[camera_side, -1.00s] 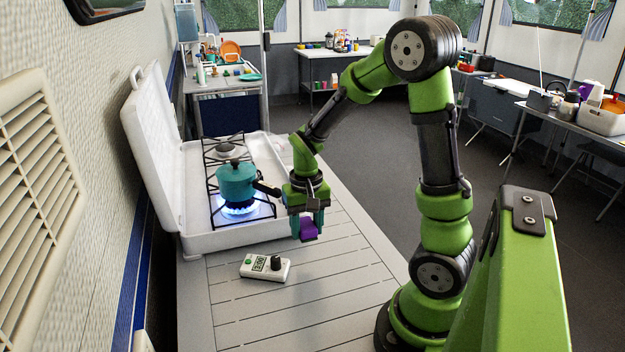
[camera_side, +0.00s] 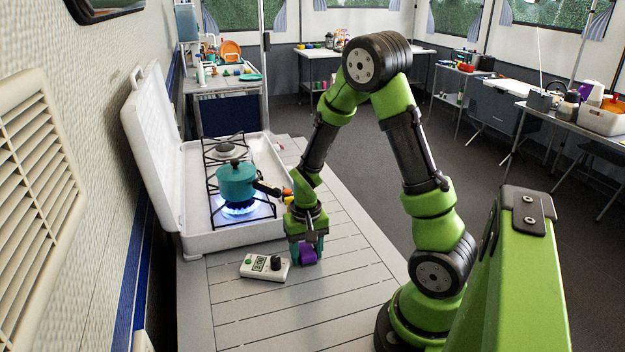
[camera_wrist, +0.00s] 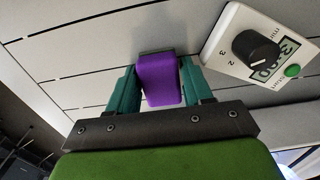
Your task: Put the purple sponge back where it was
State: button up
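The purple sponge (camera_side: 308,254) is between the teal fingers of my gripper (camera_side: 307,250), low over the slatted table, just right of the white timer. In the wrist view the sponge (camera_wrist: 160,82) sits between both fingertips of my gripper (camera_wrist: 160,88), which press on its sides. Its far edge shows a dark strip. I cannot tell whether the sponge touches the table.
The white timer (camera_side: 254,270) with a black knob lies close beside my gripper. Behind stands an open white camp stove (camera_side: 207,240) with a teal pot (camera_side: 236,182) over a lit blue flame; the pot's handle points toward my arm. The slatted table (camera_side: 330,305) is clear in front and right.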

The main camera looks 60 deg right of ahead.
aim_at(306, 250)
jog(key=shift+o, duration=0.3)
jog(key=shift+r, duration=0.1)
notch_tip(306, 250, up, 12)
jog(key=s+a+r+n+t+y, duration=0.1)
jog(key=s+a+r+n+t, duration=0.1)
jog(key=a+r, duration=0.4)
jog(key=s+a+r+n+t+y, duration=0.1)
jog(key=s+a+r+n+t, duration=0.2)
jog(key=a, duration=0.5)
notch_tip(306, 250, up, 3)
jog(key=shift+s+a+r+t, duration=0.1)
jog(key=shift+s+a+t, duration=0.3)
jog(key=shift+t, duration=0.7)
jog(key=shift+d, duration=0.2)
